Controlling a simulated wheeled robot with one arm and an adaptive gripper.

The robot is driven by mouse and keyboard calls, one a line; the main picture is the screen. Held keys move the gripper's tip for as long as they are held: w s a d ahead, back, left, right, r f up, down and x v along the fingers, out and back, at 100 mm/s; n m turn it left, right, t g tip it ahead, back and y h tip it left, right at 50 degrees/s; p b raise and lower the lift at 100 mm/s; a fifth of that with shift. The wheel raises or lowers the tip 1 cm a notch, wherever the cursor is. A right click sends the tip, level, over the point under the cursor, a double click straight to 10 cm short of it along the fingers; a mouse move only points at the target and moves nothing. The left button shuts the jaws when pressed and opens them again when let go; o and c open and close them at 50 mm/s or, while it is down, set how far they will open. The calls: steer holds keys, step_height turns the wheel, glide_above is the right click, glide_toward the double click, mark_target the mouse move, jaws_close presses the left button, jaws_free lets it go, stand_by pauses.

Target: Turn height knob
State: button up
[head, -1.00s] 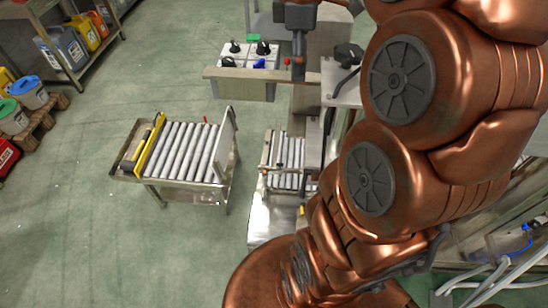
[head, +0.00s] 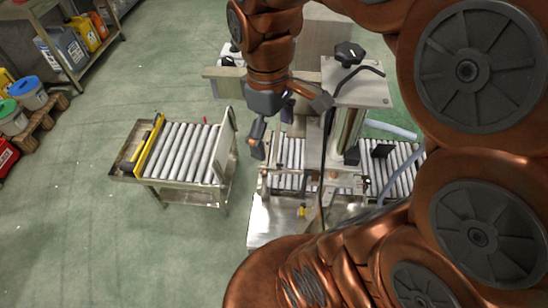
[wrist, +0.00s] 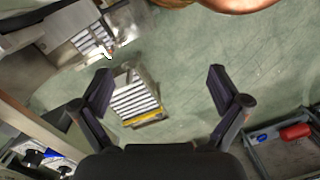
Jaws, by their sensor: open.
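A black lobed knob (head: 349,53), which looks like the height knob, sits on top of the machine's metal head plate (head: 362,90), beside a bent black crank handle (head: 372,69). My gripper (head: 290,125) hangs to the left of the knob and lower in the picture, apart from it. In the wrist view, my gripper (wrist: 160,72) has its two dark fingers wide apart with nothing between them. The knob cannot be made out in the wrist view.
A roller table (head: 185,150) with a yellow bar stands at left. The machine's roller bed (head: 400,170) lies behind my arm. A control panel (wrist: 40,157) with black and blue knobs shows at the wrist view's lower left. Green floor (head: 110,240) is clear at left.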

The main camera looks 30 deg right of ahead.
steer(key=shift+m, duration=0.9)
steer(key=shift+s+a+f, duration=0.55)
steer(key=shift+s+f, duration=0.15)
steer(key=shift+s, duration=0.15)
steer(key=shift+s+a+f, duration=0.55)
steer(key=shift+s+f, duration=0.15)
steer(key=shift+s, duration=0.15)
